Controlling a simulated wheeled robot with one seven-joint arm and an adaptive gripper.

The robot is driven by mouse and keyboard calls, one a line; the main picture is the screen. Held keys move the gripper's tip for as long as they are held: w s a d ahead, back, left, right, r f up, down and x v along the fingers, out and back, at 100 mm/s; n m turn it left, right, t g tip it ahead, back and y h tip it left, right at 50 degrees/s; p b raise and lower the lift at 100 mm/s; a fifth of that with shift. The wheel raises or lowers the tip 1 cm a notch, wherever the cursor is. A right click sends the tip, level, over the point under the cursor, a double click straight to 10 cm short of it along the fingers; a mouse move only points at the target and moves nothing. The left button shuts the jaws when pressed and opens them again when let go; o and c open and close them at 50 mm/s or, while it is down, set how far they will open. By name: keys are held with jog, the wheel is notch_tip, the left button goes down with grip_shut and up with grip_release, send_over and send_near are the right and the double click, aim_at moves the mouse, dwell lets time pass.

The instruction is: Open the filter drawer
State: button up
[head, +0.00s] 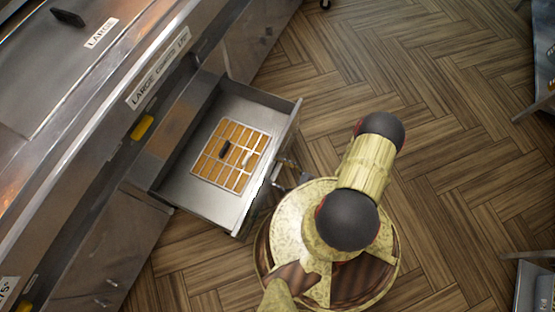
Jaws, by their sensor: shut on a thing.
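The filter drawer (205,197) is a grey metal box pulled out from the steel range front. A grid filter (234,142) with orange panels lies flat on its floor, with a small dark piece and a small light piece on it. My gripper (282,172) is at the outer face of the drawer, shut on the drawer's handle. The handle is mostly hidden by the gripper and the drawer's front wall, and only a small part of the gripper shows.
The steel range (60,150) with "LARGE" labels and a yellow part (142,128) fills the left side. Metal stands edge the far right. The herringbone wood floor (440,130) between is clear around my base.

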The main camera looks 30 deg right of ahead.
jog(key=o, duration=1.7)
jog(key=shift+v, duration=3.75)
